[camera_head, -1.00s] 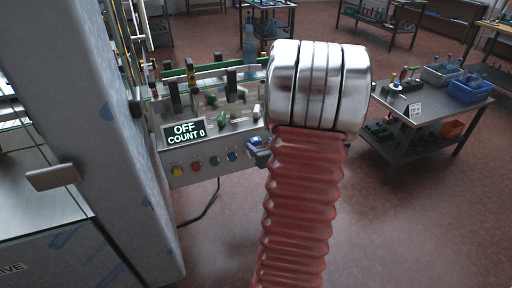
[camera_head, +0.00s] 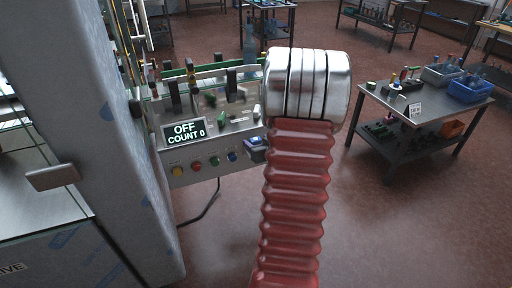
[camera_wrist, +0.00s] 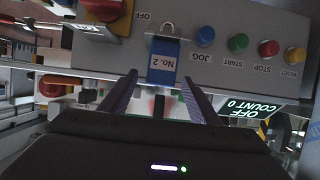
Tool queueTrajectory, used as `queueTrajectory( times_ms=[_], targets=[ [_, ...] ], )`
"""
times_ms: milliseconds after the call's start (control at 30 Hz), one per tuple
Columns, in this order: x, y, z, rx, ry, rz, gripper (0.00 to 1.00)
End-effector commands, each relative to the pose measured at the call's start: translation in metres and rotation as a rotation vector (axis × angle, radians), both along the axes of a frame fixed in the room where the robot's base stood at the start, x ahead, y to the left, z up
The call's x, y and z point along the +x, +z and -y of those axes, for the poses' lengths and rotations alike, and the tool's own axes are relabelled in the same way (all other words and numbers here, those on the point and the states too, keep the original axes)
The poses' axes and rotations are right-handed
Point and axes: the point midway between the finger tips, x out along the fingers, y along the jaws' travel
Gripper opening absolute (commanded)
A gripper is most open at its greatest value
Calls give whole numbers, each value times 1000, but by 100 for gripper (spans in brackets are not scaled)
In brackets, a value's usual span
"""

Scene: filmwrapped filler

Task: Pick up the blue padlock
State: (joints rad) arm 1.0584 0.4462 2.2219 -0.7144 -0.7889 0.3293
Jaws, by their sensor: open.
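The blue padlock (camera_wrist: 163,62) has a white label reading "No. 2" and a metal shackle. In the wrist view it is against the grey control panel, beside the blue JOG button. My gripper (camera_wrist: 158,72) is open, its two dark fingers pointing at the padlock with its lower end between or just beyond the tips. I cannot tell whether they touch. In the head view the padlock (camera_head: 253,142) is a small blue patch right of the buttons, partly hidden by my arm.
The panel (camera_head: 205,172) carries yellow, red, green and blue buttons and a display (camera_head: 185,132) reading OFF, COUNT 0. A red knob (camera_wrist: 104,8) on yellow is near the padlock. A grey cabinet (camera_head: 90,120) stands left. A table (camera_head: 425,108) with bins stands right, with open floor before it.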

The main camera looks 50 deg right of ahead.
Motion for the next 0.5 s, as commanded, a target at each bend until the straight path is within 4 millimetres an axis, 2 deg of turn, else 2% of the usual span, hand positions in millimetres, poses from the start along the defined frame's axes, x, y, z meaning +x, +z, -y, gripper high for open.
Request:
queueTrajectory(
  times_ms=[167,500],
  targets=[
    [0,0,0,0,0,0,56],
    [0,0,0,0,0,0,33]
  ],
)
